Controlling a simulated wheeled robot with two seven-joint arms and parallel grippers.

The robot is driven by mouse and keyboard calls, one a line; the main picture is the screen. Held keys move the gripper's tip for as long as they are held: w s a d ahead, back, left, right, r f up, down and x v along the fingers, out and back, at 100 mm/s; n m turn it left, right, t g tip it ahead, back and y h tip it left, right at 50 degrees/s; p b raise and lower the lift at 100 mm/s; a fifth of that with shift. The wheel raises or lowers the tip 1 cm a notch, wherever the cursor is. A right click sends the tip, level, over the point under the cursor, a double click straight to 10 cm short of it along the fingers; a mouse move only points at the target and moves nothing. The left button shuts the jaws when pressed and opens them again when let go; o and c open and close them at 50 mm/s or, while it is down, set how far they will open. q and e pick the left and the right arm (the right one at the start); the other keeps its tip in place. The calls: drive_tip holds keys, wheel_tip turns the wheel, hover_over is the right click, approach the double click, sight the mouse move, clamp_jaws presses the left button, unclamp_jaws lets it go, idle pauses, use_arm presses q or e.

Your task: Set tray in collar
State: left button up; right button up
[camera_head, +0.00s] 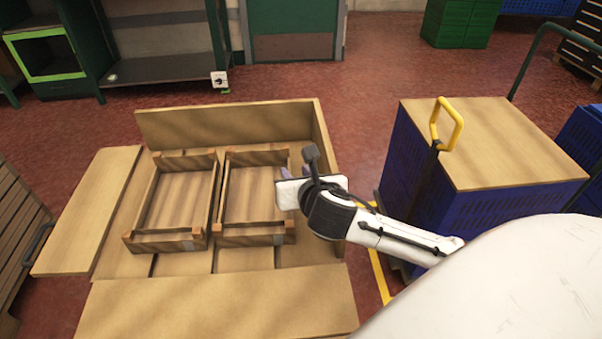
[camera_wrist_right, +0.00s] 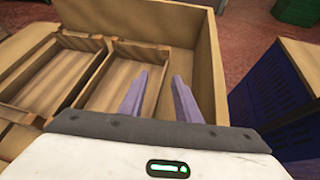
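The collar is a low wooden frame whose back wall (camera_head: 225,125) and right wall (camera_head: 323,140) stand upright. Its left panel (camera_head: 90,205) and front panel (camera_head: 215,305) lie folded out. Two empty wooden trays sit side by side inside it: the left tray (camera_head: 180,200) and the right tray (camera_head: 248,190). Both also show in the right wrist view, left tray (camera_wrist_right: 48,82) and right tray (camera_wrist_right: 115,78). My right gripper (camera_wrist_right: 159,78) is at the right tray's right side, its purple fingers spread apart. Contact cannot be told. My left gripper is out of view.
A blue crate stack with a wooden top (camera_head: 490,140) stands on the right, with a yellow handle (camera_head: 446,124) in front. Slatted wood (camera_head: 18,230) stands at the left edge. Red floor (camera_head: 370,75) is clear behind the collar.

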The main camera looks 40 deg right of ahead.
drive_tip(key=v, duration=0.4)
drive_tip(key=shift+s+a+r+p, duration=0.1)
drive_tip(key=shift+s+r+p, duration=0.05)
drive_tip(key=shift+s+p, duration=0.2)
